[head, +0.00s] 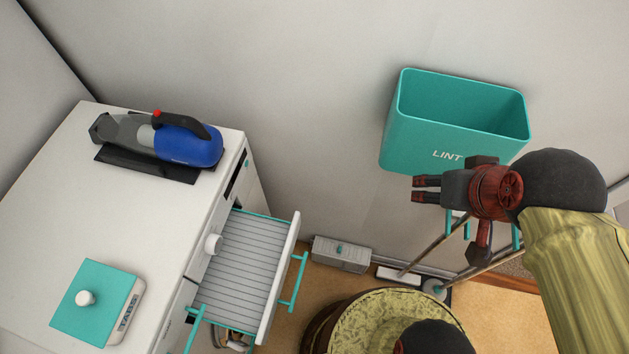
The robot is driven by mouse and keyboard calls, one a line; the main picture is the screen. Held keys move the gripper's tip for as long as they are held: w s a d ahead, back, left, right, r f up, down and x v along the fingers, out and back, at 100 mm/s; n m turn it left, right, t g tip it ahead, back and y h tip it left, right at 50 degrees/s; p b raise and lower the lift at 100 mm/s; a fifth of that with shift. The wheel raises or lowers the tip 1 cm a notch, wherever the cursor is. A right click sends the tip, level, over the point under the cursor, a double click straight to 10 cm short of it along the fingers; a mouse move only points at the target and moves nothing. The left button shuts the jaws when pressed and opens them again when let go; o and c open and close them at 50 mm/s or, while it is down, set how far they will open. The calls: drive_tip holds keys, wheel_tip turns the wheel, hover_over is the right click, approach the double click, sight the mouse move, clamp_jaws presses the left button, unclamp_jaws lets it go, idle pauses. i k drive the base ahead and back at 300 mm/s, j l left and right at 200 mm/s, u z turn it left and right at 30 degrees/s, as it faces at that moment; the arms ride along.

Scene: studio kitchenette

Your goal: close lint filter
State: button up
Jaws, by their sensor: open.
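The lint filter appears to be the pulled-out drawer with grey slats (240,262) in the front of the white appliance (62,200). It has teal edges, a white front panel (282,270) and a teal bar handle (295,282) on its outer face. It stands well out from the appliance. My gripper (427,190) is open and empty, with its dark fingers pointing left. It is to the right of the drawer, in front of the teal LINT bin, and clear of the handle.
The teal LINT bin (402,118) is against the wall. A grey box (341,254) stands by the wall. Poles rise near my arm. Open air separates my gripper from the drawer.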

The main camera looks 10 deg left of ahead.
sight(241, 287)
drive_tip(key=k+j+u, duration=0.1)
drive_tip(key=u, duration=0.3)
drive_tip(key=k+j+u, duration=0.1)
drive_tip(key=u, duration=0.3)
drive_tip(key=k+j+u, duration=0.15)
drive_tip(key=u, duration=0.3)
